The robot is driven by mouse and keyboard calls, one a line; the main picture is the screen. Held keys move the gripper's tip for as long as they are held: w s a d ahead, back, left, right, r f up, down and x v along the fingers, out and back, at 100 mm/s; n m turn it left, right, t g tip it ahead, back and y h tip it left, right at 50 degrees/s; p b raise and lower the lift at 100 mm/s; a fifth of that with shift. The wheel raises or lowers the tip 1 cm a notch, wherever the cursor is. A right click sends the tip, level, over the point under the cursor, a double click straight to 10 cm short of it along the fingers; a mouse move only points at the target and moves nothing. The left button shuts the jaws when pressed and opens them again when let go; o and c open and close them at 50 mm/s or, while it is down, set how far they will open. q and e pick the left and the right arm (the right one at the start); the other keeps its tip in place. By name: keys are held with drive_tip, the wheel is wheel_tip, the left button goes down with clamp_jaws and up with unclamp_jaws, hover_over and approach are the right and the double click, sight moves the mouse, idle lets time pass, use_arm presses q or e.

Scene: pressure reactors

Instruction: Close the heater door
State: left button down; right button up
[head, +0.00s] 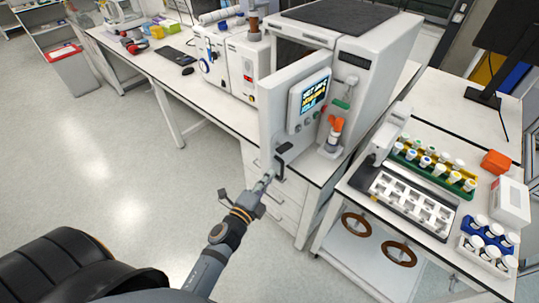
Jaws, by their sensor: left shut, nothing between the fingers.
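The heater (380,62) is a tall light-grey cabinet with a dark top, standing on a white bench. Its door (274,128) stands partly open towards me, with a dark gap behind its upper edge. The door carries a panel with a lit screen (314,90) and a black handle (284,158) near its bottom. My left gripper (267,180) is shut and empty, just below and left of the handle. Whether its tip touches the handle or the door, I cannot tell. My right gripper is not in view.
White drawers (275,195) stand under the heater. On the right bench are a sample rack (412,195), several vials, an orange box (496,162) and a blue vial holder (487,238). Other machines (240,62) stand left of the door. The floor (120,150) at left is clear.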

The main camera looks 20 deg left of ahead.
sight(269, 157)
use_arm(q)
drive_tip(key=w+a, duration=0.1)
drive_tip(key=w, duration=0.4)
drive_tip(key=w+a+p, duration=0.1)
drive_tip(key=w, duration=0.2)
drive_tip(key=shift+a, duration=0.35)
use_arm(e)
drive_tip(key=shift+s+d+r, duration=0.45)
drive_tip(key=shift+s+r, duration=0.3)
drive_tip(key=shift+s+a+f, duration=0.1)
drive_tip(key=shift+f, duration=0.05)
